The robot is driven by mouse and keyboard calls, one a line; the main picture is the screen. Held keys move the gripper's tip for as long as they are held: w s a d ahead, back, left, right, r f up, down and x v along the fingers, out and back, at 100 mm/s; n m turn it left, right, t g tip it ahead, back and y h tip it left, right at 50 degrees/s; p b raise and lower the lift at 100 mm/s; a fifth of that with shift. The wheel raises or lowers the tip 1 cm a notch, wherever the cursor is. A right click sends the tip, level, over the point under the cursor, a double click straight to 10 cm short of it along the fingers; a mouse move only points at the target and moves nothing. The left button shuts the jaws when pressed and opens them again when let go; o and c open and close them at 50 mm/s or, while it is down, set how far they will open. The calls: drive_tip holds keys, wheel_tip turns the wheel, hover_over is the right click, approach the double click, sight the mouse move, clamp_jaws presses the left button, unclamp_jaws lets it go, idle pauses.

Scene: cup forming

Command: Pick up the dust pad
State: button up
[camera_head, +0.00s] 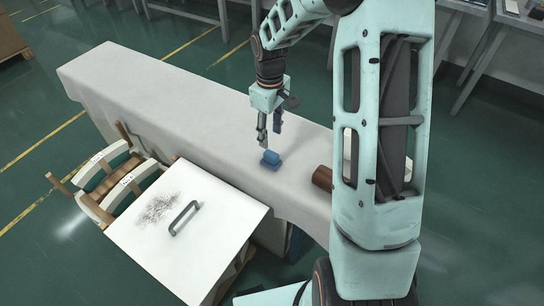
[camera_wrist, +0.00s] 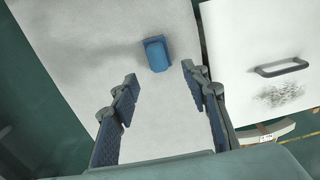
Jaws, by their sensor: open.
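The dust pad (camera_head: 271,159) is a small blue block with a narrower raised top. It lies on the long white-covered table (camera_head: 140,85), near the table's edge beside the white board. My gripper (camera_head: 269,133) hangs above and slightly to the left of the pad, fingers pointing down, apart from it. In the wrist view the pad (camera_wrist: 156,54) lies beyond the fingertips, roughly midway between the two lines of the fingers. My gripper (camera_wrist: 160,72) is open and empty there.
A white board (camera_head: 160,245) with a dark handle (camera_head: 184,218) and a patch of dark specks (camera_head: 158,208) stands beside the table. A brown cylinder (camera_head: 322,177) lies right of the pad, partly hidden by my arm. The table's left part is clear.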

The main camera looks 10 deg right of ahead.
sight(271, 154)
wheel_tip(271, 154, down, 11)
drive_tip(key=shift+w+d+r+b, duration=0.1)
drive_tip(key=shift+w+d+b, duration=0.05)
drive_tip(key=shift+b, duration=1.05)
clamp_jaws()
drive_tip(key=shift+r, duration=0.15)
drive_tip(key=shift+r, duration=0.45)
wheel_tip(271, 154, up, 3)
drive_tip(key=shift+f+p, duration=0.2)
drive_tip(key=shift+p, duration=0.3)
drive_tip(key=s+a+r+p, duration=0.2)
drive_tip(key=s+a+r, duration=0.5)
drive_tip(key=a, duration=0.5)
wheel_tip(271, 154, up, 2)
drive_tip(key=shift+r, duration=0.2)
